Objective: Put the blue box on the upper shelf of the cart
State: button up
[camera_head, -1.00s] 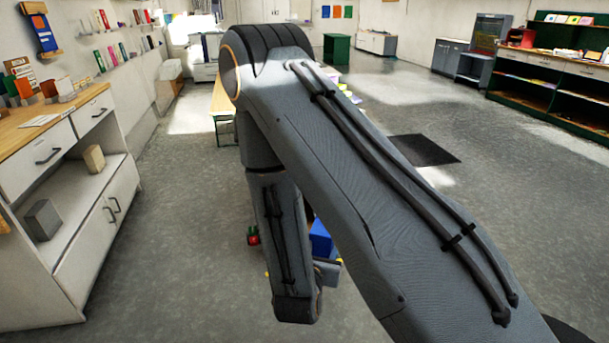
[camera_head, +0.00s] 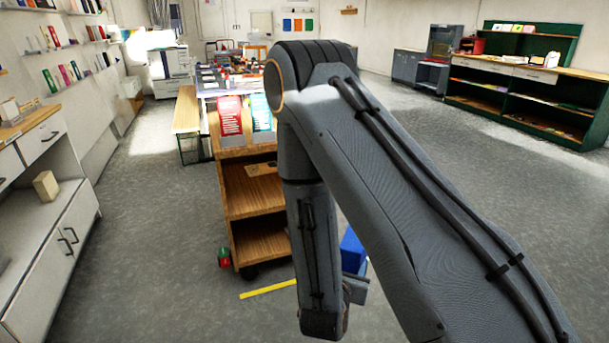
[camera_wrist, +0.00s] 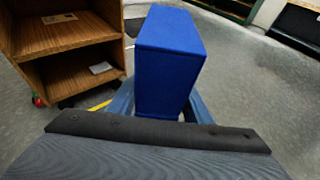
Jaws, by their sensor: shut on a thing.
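The blue box (camera_wrist: 168,62) stands upright between the fingers of my gripper (camera_wrist: 160,108) in the wrist view, and the jaws are shut on it. In the head view, the blue box (camera_head: 352,250) shows only partly behind my arm, and the fingertips are mostly hidden. The wooden cart (camera_head: 228,200) stands to the left of the box, with open shelves facing this way and booklets on its sloped top. In the wrist view, the cart (camera_wrist: 68,60) is at the upper left, close beside the box but apart from it. A flat piece lies on its upper shelf (camera_wrist: 30,40).
A yellow strip (camera_head: 268,289) and a red and green object (camera_head: 224,257) lie on the floor by the cart. A white cabinet (camera_head: 55,250) stands at the left. A long table with a bench (camera_head: 187,110) is behind the cart. The floor to the right is open.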

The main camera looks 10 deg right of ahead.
aim_at(252, 198)
jog(key=z, duration=0.65)
jog(key=i, duration=1.15)
jog(key=u, duration=0.55)
jog(key=i, duration=0.55)
jog(key=u, duration=0.65)
jog(key=i, duration=0.45)
